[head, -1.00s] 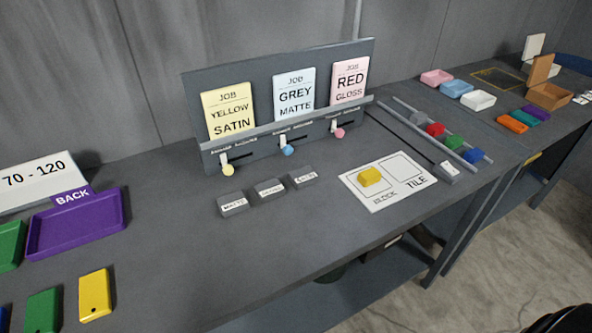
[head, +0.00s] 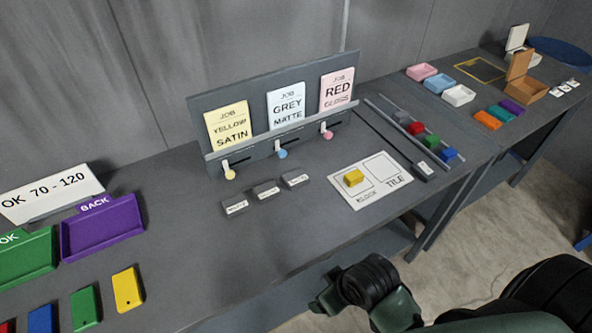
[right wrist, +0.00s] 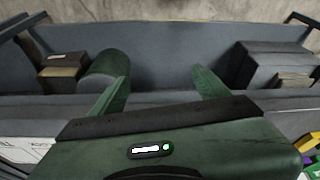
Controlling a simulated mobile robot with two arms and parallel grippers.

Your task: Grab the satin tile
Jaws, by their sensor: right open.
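Three small dark grey tiles with white labels lie in a row on the bench in front of the job board: left (head: 235,207), middle (head: 266,190) and right (head: 295,180). Their labels are too small to read surely now; in the earlier head view the left one seems to read MATTE, and I cannot tell surely which is satin. My right gripper (head: 320,303) is at the bench's front edge, below and right of the tiles and apart from them. In the right wrist view it is open (right wrist: 160,82), with nothing between its fingers. My left gripper is not in view.
The job board (head: 270,100) stands behind the tiles. A white mat (head: 393,188) with a yellow block (head: 353,178) lies to their right. A purple tray (head: 100,238) and coloured tags are at left. The bench between is clear.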

